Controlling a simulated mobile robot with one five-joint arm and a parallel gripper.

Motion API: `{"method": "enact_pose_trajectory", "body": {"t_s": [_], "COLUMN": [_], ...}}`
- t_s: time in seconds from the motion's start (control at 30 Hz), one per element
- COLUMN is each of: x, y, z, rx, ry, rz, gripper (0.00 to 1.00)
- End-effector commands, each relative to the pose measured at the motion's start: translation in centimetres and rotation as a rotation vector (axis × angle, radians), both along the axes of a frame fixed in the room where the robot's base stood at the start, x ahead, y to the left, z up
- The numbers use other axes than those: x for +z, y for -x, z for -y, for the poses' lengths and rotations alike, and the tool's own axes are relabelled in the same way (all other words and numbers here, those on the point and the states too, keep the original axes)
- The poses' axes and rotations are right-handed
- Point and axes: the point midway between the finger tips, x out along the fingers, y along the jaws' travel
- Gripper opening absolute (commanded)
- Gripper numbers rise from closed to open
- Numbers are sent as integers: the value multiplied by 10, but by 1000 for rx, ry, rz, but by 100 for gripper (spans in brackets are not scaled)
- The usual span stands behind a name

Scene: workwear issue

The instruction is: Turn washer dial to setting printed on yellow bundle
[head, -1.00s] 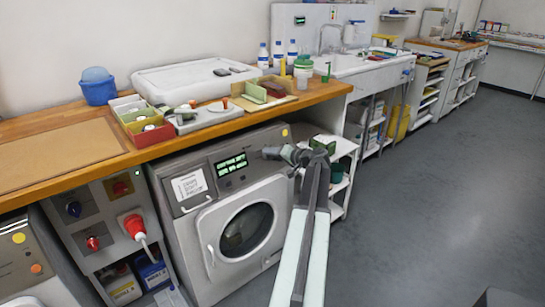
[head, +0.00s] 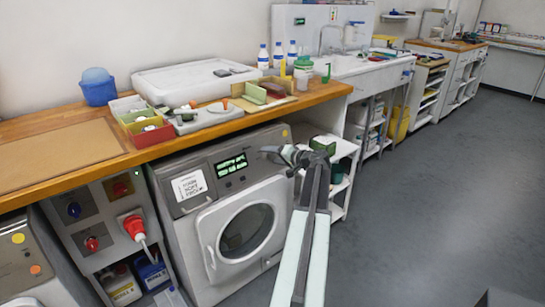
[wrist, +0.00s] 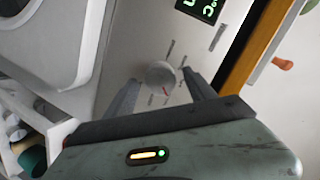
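The washer (head: 190,225) stands under the wooden counter, with a lit green display (head: 231,165) on its panel. Its round grey dial (wrist: 160,74) shows in the wrist view, with a red pointer mark on its lower side and short printed labels around it. My gripper (wrist: 161,80) is open, with one finger on each side of the dial; there appears to be a gap at both sides. In the head view my gripper (head: 272,154) is at the right end of the washer panel. I cannot make out a yellow bundle or its print.
The counter edge (head: 205,136) runs just above the washer panel. A panel with a red plug (head: 134,226) stands left of the washer. A shelf unit (head: 345,150) stands to its right. The grey floor at right is free.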

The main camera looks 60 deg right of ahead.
Motion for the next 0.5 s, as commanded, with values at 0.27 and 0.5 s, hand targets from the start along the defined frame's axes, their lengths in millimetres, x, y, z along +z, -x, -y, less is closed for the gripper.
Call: {"method": "enact_pose_trajectory", "body": {"t_s": [0.27, 0.5], "x": [3, 17], "y": [5, 43], "z": [-1, -10], "rx": [-2, -4], "ry": [1, 0], "rz": [1, 0], "gripper": [64, 64]}}
